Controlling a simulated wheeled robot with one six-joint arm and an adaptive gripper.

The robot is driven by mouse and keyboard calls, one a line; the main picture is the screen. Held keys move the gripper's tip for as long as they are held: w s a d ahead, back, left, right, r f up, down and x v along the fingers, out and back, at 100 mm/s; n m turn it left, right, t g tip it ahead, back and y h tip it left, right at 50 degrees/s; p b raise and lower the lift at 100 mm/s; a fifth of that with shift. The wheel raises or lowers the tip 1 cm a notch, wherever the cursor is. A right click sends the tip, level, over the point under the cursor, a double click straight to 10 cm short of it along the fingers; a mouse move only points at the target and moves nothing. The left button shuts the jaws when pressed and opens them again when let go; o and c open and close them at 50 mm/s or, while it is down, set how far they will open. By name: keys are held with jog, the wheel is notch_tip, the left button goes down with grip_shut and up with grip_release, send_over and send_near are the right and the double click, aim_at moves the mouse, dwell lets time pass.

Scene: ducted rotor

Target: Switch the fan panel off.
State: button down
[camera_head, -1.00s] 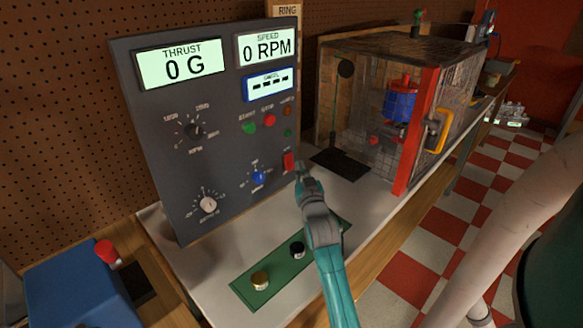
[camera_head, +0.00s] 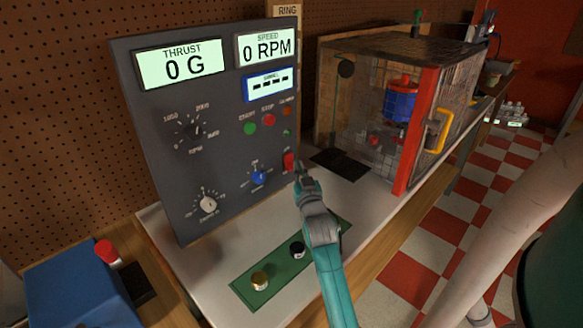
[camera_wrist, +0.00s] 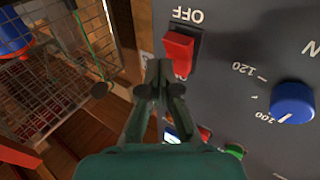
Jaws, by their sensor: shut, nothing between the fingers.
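The grey fan panel (camera_head: 220,140) stands upright on the bench, its screens lit with 0 G thrust, 0 RPM speed and dashes. The red rocker switch (camera_head: 288,160) is at its lower right edge. It also shows in the wrist view (camera_wrist: 180,48), where the picture is upside down and the OFF label stands above it. My gripper (camera_head: 299,172) is shut and empty close to the switch. In the wrist view its fingertips (camera_wrist: 158,72) are beside the switch's lower left edge; I cannot tell whether they touch it.
A blue knob (camera_head: 258,178) sits left of the switch. Green (camera_head: 250,128) and red (camera_head: 268,119) buttons are above. A mesh cage with a blue rotor (camera_head: 399,104) stands to the right. A green strip (camera_head: 262,287) with small parts lies on the bench in front.

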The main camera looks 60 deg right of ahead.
jog(key=shift+w, duration=0.15)
dwell(0.5)
jog(key=shift+w+d+f, duration=0.1)
jog(key=shift+w+f, duration=0.05)
jog(key=shift+w, duration=0.1)
jog(key=shift+w+d+f, duration=0.1)
jog(key=shift+w+f, duration=0.1)
jog(key=shift+w, duration=0.15)
dwell(0.8)
jog(key=shift+s, duration=0.15)
dwell(0.3)
jog(key=shift+s+r, duration=0.35)
jog(key=shift+s, duration=0.3)
jog(key=shift+a, duration=0.2)
jog(key=shift+s+a+r, duration=0.15)
jog(key=shift+s+r, duration=0.2)
jog(key=shift+s, duration=0.4)
jog(key=shift+s+a+r, duration=0.2)
jog(key=shift+s+r, duration=0.15)
jog(key=shift+s, duration=0.35)
jog(key=shift+s+a+r, duration=0.15)
jog(key=shift+s+r, duration=0.2)
jog(key=shift+s, duration=0.4)
